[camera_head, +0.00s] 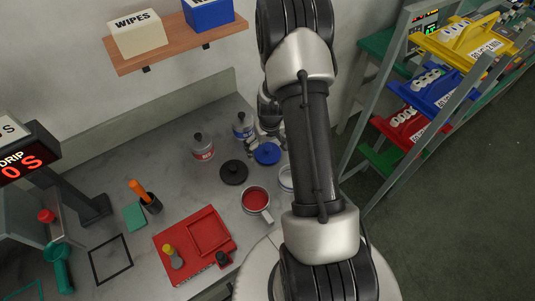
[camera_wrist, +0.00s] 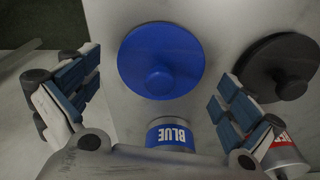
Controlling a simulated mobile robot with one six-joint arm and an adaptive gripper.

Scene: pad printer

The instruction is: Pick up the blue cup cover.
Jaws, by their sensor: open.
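The blue cup cover (camera_head: 267,153) is a round blue disc with a knob, lying on the grey counter. In the wrist view the blue cup cover (camera_wrist: 160,60) sits ahead of the fingers, its knob toward the gripper. My gripper (camera_head: 254,145) is close to the cover in the head view, partly hidden by my arm. In the wrist view my gripper (camera_wrist: 158,92) is open, with one finger to each side of the cover's knob and nothing between the pads.
A can labelled BLUE (camera_wrist: 170,134) stands close by, between the fingers' bases in the wrist view. A black cover (camera_head: 233,172) lies beside the blue one. A red can (camera_head: 203,148), a cup of red ink (camera_head: 256,200) and a red tray (camera_head: 183,262) share the counter.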

